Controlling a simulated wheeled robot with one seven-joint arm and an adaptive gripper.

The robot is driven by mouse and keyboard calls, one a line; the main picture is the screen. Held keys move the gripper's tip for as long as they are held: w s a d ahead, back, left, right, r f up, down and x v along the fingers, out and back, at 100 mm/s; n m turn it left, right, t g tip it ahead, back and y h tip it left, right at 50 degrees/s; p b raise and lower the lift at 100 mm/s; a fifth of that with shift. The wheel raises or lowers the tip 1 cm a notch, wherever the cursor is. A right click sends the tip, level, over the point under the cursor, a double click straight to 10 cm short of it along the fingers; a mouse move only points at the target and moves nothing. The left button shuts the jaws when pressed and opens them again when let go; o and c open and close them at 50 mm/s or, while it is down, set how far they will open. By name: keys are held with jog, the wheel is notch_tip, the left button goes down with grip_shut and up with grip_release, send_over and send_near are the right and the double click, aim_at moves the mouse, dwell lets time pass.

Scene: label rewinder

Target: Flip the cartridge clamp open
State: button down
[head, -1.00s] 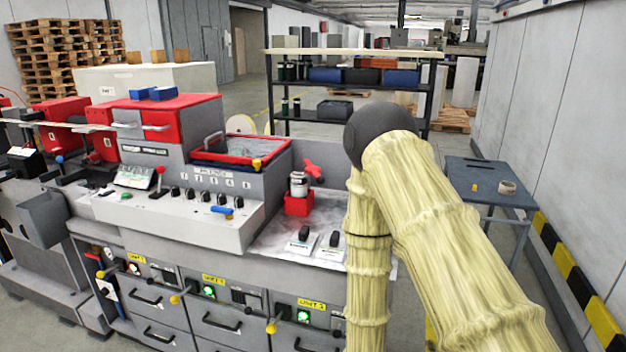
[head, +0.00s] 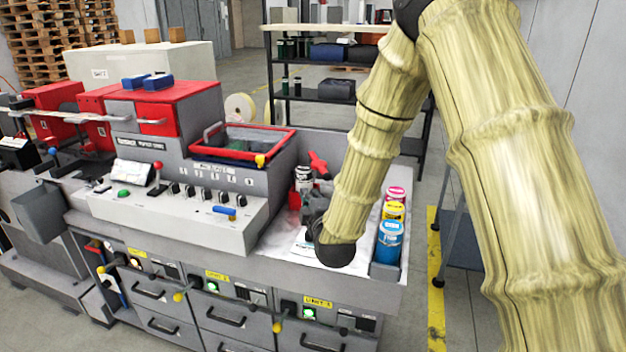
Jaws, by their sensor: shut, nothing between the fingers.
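A red handle-like part (head: 319,163), which looks like the cartridge clamp, stands behind a small white bottle with a dark top (head: 303,174) on the right-hand worktop. The bottle sits in a red holder (head: 294,196), now partly covered. My gripper (head: 311,194) is dark grey and shut, with nothing in it. It is low over the worktop, just in front of and to the right of the bottle. My arm hides part of this area. I cannot tell whether the gripper touches the holder or the clamp.
Pink, yellow and blue jars (head: 389,240) stand in a tray along the worktop's right edge, close to my wrist. A red-rimmed bin (head: 242,143) and a control panel with knobs (head: 200,195) are to the left. A blue-grey table (head: 455,240) stands right, partly behind my arm.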

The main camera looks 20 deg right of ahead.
jog(key=w+d+p, duration=0.2)
jog(key=w+p, duration=0.1)
jog(key=w, duration=0.2)
jog(key=w+d+f+p, duration=0.1)
jog(key=w+d+p, duration=0.2)
jog(key=w+p, duration=0.1)
jog(key=shift+w+f, duration=0.25)
jog(key=shift+w, duration=0.6)
